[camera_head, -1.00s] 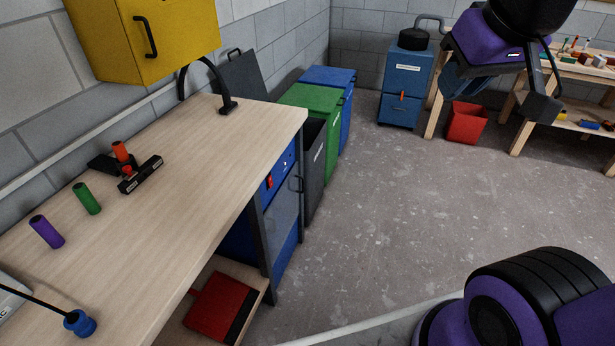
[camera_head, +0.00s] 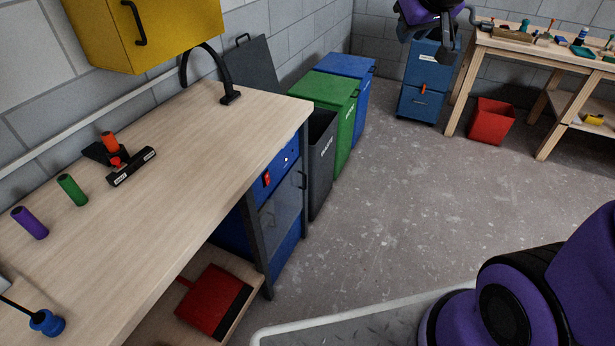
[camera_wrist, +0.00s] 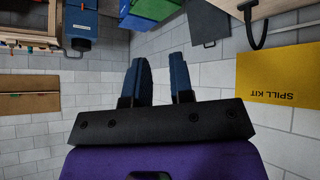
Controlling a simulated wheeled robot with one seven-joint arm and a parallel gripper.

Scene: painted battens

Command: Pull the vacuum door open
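A blue cabinet (camera_head: 434,68) stands by the back wall, with a pale label, an orange latch (camera_head: 423,90) and a lower door (camera_head: 420,106). It looks like the vacuum, with a grey hose beside it, and its door looks shut. My arm hides its top. The cabinet also shows upside down in the wrist view (camera_wrist: 79,24). My gripper (camera_wrist: 160,62) has its two dark blue fingers apart, with nothing between them. In the head view its dark end hangs in front of the cabinet's upper right; I cannot tell the distance.
A workbench (camera_head: 190,160) fills the left, with a blue unit (camera_head: 285,160) and grey door below. Grey, green (camera_head: 335,95) and blue bins (camera_head: 358,75) stand beyond. A red bin (camera_head: 491,121) and wooden table (camera_head: 540,50) are right of the cabinet. Floor between is clear.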

